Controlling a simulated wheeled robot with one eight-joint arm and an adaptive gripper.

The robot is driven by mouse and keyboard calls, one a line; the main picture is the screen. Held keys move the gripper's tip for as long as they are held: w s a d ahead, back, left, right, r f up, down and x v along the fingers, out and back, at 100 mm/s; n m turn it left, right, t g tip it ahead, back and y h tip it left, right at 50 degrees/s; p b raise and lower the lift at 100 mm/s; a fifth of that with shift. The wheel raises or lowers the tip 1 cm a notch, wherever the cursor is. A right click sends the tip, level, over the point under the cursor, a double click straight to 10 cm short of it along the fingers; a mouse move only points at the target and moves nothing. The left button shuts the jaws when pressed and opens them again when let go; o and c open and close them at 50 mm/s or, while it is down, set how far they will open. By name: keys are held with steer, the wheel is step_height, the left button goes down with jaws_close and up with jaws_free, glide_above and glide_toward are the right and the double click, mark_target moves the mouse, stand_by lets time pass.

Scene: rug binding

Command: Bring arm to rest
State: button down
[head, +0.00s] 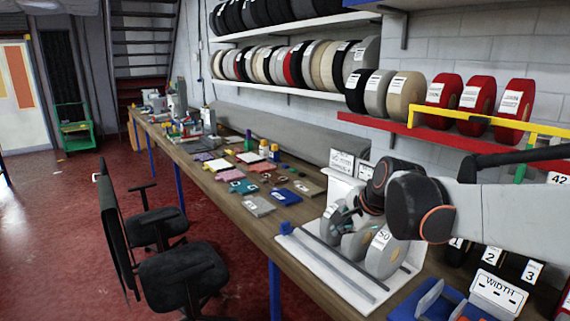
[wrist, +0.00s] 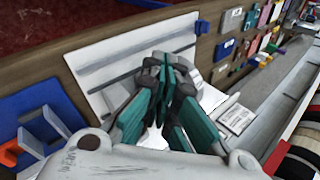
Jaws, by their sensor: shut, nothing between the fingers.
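My gripper (wrist: 168,78) is shut and empty in the wrist view, its grey and teal fingers meeting at the tips. It hangs over a white board (wrist: 118,55) on the workbench. In the head view my arm reaches in from the right, and the dark wrist sits above the white stand with grey rolls (head: 383,254) marked 50. The fingers are hard to make out there, among the rolls. The white board (head: 335,285) with its long grey rails lies in front of the rolls.
The long wooden workbench (head: 262,228) carries several coloured samples. A blue tray (head: 408,306) stands at the near right; it also shows in the wrist view (wrist: 50,112). Above, a red shelf (head: 415,132) holds large rolls. Black chairs (head: 182,275) stand left of the bench on open red floor.

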steer(key=s+d+f+n+h, duration=0.1)
steer(key=s+d+f+n, duration=0.1)
steer(key=s+n, duration=0.5)
steer(key=s+d+f+n+h, duration=0.1)
steer(key=s+d+f+n, duration=0.2)
steer(key=s, duration=1.7)
steer(key=n, duration=0.4)
steer(key=shift+s+d+n+h, duration=0.2)
steer(key=shift+n+h, duration=0.2)
